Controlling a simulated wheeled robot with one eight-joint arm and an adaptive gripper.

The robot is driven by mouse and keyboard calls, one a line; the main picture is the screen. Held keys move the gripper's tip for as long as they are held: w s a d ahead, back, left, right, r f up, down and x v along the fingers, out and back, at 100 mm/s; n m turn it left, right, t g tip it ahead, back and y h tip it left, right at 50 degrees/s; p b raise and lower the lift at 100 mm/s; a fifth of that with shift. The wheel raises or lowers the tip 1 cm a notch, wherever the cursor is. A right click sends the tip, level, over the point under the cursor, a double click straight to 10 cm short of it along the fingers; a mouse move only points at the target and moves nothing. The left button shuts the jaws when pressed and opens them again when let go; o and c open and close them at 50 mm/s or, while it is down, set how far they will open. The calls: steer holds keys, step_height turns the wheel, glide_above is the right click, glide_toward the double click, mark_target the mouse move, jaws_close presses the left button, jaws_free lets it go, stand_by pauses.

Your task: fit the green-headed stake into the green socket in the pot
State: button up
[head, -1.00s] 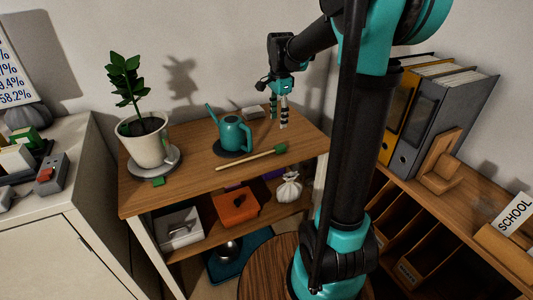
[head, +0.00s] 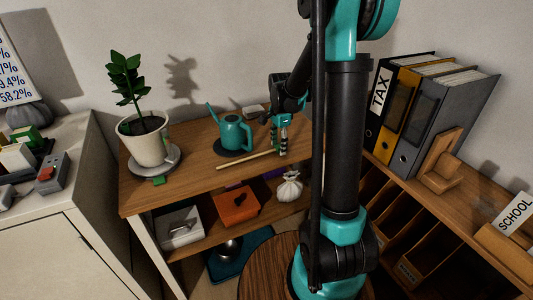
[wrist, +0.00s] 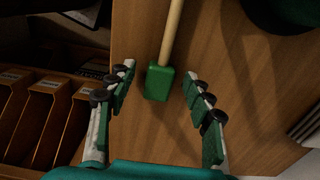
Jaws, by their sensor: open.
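The stake lies on the wooden shelf top; its pale shaft (head: 240,160) shows in the head view, while its green head is hidden behind my gripper there. In the wrist view the green block head (wrist: 159,82) sits between my open fingers, with the shaft (wrist: 172,30) running up and away. My gripper (wrist: 159,74) is open and points down over the head, with a gap on each side. The white pot (head: 146,147) with a leafy plant stands on a saucer at the shelf's left.
A teal watering can (head: 233,132) on a dark mat stands behind the stake, between pot and gripper. A small green piece (head: 158,181) lies by the saucer. Binders (head: 430,110) and a wooden organiser stand at the right.

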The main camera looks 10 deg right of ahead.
steer(key=shift+f, duration=0.2)
steer(key=c, duration=1)
steer(key=shift+r, duration=0.1)
steer(key=shift+c, duration=0.2)
